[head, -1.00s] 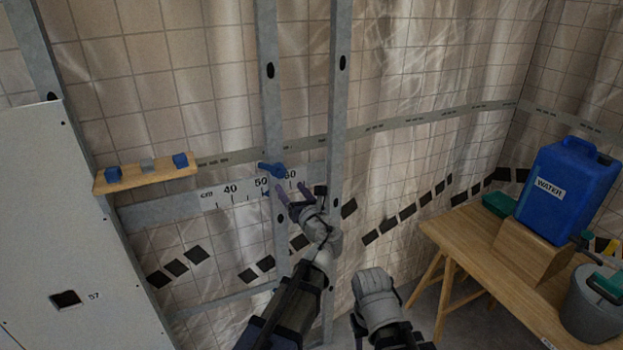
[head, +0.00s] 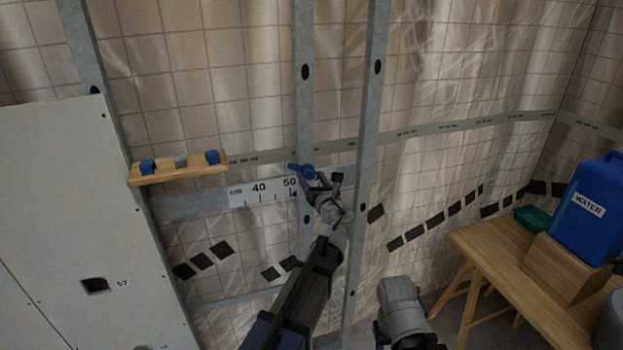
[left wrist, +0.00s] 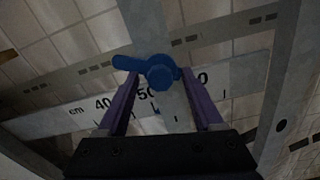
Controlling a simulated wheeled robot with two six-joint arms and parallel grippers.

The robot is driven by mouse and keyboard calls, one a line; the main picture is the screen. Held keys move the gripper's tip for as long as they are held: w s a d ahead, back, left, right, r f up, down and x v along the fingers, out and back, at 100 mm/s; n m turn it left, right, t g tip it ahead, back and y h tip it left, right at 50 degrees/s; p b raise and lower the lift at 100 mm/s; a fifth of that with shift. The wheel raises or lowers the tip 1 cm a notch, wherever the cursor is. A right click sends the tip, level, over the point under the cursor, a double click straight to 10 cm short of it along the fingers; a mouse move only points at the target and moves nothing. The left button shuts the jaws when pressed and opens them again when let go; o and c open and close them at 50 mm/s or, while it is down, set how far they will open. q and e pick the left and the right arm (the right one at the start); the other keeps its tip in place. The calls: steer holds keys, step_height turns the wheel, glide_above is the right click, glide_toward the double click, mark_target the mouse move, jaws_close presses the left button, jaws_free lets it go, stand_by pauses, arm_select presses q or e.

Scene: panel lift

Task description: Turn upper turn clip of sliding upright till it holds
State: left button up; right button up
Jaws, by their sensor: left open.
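The blue turn clip (head: 307,173) sits on the sliding upright (head: 304,110) at the height of the scale. In the left wrist view the clip (left wrist: 160,73) has a round knob, with its lever pointing left across the upright (left wrist: 143,28). My left gripper (head: 313,181) is at the clip. In the left wrist view its two purple fingers (left wrist: 158,92) are open, one on each side of the knob. I cannot tell whether they touch it. My right arm shows at the bottom of the head view; its gripper fingers do not show.
A scale strip (head: 262,191) runs behind the upright. A second metal upright (head: 373,100) stands close on the right. A wooden shelf (head: 180,174) with small blocks and a grey panel (head: 60,220) are on the left. A wooden table (head: 500,262) with a blue water can (head: 590,215) stands right.

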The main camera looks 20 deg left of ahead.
arm_select(q)
steer(key=shift+c, duration=0.4)
jaws_close()
stand_by(0.4)
steer(key=n, duration=0.5)
steer(key=shift+n, duration=0.4)
steer(key=n, duration=1.2)
steer(key=shift+s+n, duration=0.1)
steer(key=shift+n, duration=0.2)
steer(key=n, duration=0.5)
steer(key=shift+f, duration=0.1)
steer(key=shift+n, duration=0.3)
